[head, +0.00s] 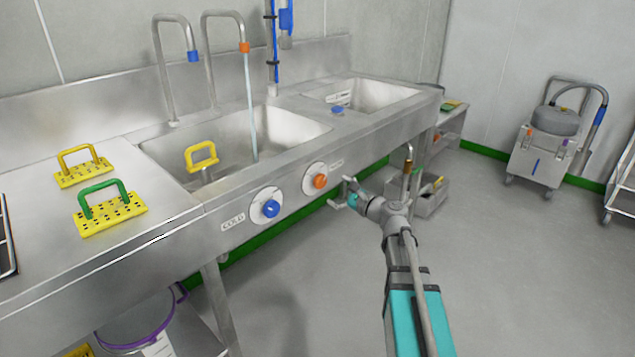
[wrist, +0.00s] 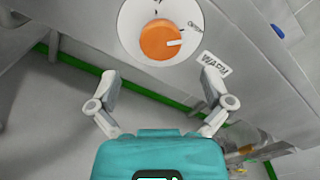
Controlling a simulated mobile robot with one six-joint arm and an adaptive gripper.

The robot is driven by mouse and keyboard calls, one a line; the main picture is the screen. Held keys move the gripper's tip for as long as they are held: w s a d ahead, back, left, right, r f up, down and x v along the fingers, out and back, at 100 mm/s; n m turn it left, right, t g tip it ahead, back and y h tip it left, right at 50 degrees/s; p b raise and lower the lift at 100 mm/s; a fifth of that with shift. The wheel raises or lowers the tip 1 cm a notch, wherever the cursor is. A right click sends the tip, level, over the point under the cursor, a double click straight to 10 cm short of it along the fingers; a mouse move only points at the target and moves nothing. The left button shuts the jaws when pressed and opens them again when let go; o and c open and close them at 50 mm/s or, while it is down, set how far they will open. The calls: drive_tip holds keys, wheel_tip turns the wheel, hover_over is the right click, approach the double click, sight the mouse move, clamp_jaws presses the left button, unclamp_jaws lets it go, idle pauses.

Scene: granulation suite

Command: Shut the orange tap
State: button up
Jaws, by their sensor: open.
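The orange tap (head: 320,181) is a round knob on a white dial on the sink's front panel, to the right of the blue tap (head: 271,208). In the wrist view the orange tap (wrist: 161,41) has a white pointer line toward the right, near a label reading "WARM". A stream of water (head: 251,105) runs from the orange-tipped spout (head: 244,47) into the left basin. My gripper (head: 341,193) is just right of the orange tap in the head view. In the wrist view my gripper (wrist: 162,82) is open and empty, its fingers apart below the knob, not touching it.
A yellow-handled tool (head: 202,155) is in the left basin. Two more yellow perforated tools, one yellow-handled (head: 80,166) and one green-handled (head: 108,207), lie on the left counter. A grey bin (head: 428,196) stands on the floor behind my arm. Open floor lies to the right.

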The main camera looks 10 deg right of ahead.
sight(322, 182)
drive_tip(key=x, duration=0.7)
drive_tip(key=shift+w+a, duration=0.1)
